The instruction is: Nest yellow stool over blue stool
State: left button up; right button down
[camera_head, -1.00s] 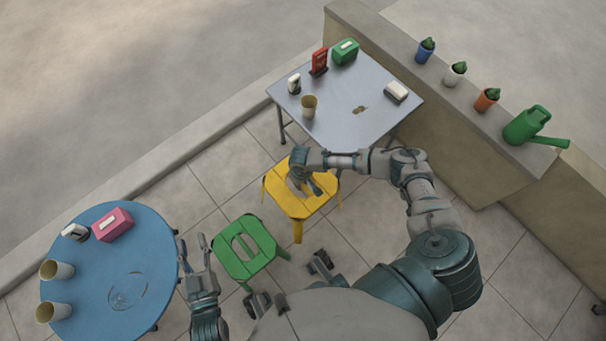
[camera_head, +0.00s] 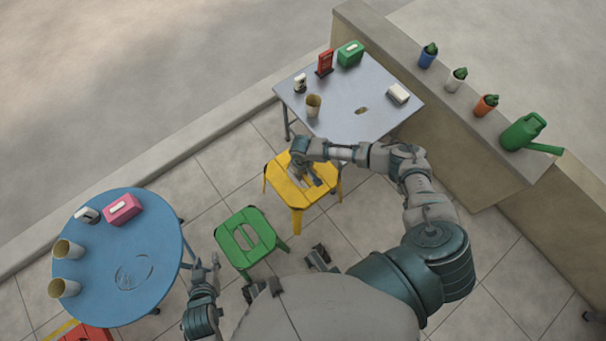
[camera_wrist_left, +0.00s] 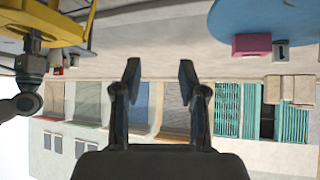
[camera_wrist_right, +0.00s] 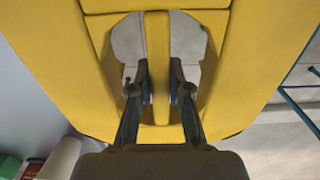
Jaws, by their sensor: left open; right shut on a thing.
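The yellow stool (camera_head: 282,184) is near the middle of the head view, in front of the grey table. My right gripper (camera_head: 308,178) reaches down to its seat. In the right wrist view the fingers (camera_wrist_right: 160,88) are shut on the bar between the two slots of the yellow seat (camera_wrist_right: 62,45). I cannot tell whether its feet are off the floor. My left gripper (camera_head: 205,265) is open and empty, between the blue round table and the green stool; its spread fingers (camera_wrist_left: 158,75) show in the left wrist view. No blue stool is in view.
The green stool (camera_head: 232,250) stands close to the left of the yellow one. The blue round table (camera_head: 150,225) holds cups and boxes. The grey table (camera_head: 350,125) is behind the yellow stool. A red stool (camera_head: 95,333) is partly cut off bottom left. A low wall (camera_head: 440,130) bounds the right.

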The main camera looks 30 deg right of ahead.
pick_arm(q)
jog(key=s+a+f+g+y+p, duration=0.25)
jog(key=s+g, duration=0.35)
jog(key=s, duration=0.3)
pick_arm(e)
notch_tip(320, 180, up, 3)
jog(key=shift+w+r, duration=0.1)
jog(key=shift+r, duration=0.1)
jog(key=shift+r+p, duration=0.25)
jog(key=shift+p, duration=0.1)
jog(key=shift+r+p, duration=0.85)
jog(key=shift+r, duration=0.05)
pick_arm(q)
notch_tip(320, 180, down, 6)
jog(key=s, duration=0.1)
jog(key=shift+a+g+h, duration=0.35)
jog(key=shift+a+g, duration=0.05)
jog(key=shift+a, duration=0.05)
pick_arm(e)
jog(key=shift+r, duration=0.15)
